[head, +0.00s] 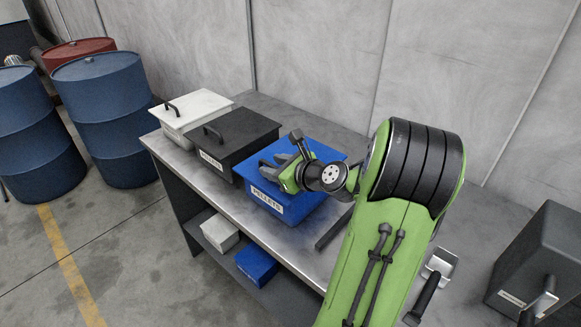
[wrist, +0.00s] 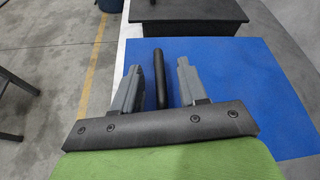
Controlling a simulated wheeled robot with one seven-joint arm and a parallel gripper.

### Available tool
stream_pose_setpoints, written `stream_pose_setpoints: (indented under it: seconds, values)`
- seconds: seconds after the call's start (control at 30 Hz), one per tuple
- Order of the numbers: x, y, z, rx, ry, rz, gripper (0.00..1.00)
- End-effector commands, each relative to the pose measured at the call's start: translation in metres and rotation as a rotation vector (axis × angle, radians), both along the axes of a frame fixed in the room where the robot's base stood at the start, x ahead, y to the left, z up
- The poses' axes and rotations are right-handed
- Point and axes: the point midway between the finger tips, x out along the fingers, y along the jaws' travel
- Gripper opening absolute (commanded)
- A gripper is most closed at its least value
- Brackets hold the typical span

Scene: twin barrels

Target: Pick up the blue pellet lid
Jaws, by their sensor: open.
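The blue pellet lid (head: 322,151) sits on top of a blue box labelled PELLETS (head: 281,203) on the workbench. In the wrist view the lid (wrist: 235,75) is a flat blue surface with a dark bar handle (wrist: 160,78). My gripper (head: 268,165) is over the lid, with its fingers towards the handle side. In the wrist view my gripper (wrist: 162,75) is open, and the handle shows between its two grey fingers. I cannot tell whether the fingers touch it. My gripper hides the handle in the head view.
A black lidded box (head: 245,135) and a white lidded box (head: 205,108) stand left of the blue one on the metal workbench (head: 165,150). Small white and blue boxes sit on the shelf below. Several barrels stand far left. A dark grey box (head: 545,265) is at right.

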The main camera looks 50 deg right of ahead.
Motion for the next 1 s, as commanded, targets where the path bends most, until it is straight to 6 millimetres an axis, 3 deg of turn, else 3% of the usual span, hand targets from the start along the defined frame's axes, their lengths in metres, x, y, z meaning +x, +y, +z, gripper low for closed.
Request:
stream_pose_setpoints:
  seconds: [0.1,0.33,0.6,1.0]
  values:
    - [0.0150,-0.0003,-0.0087,0.001,0.000,0.002,0.42]
    - [0.0171,-0.0010,-0.0078,0.000,0.001,0.000,0.42]
    - [0.0167,-0.0010,-0.0078,0.000,0.001,0.000,0.01]
    - [0.0168,-0.0011,-0.0019,-0.002,0.000,0.000,0.00]
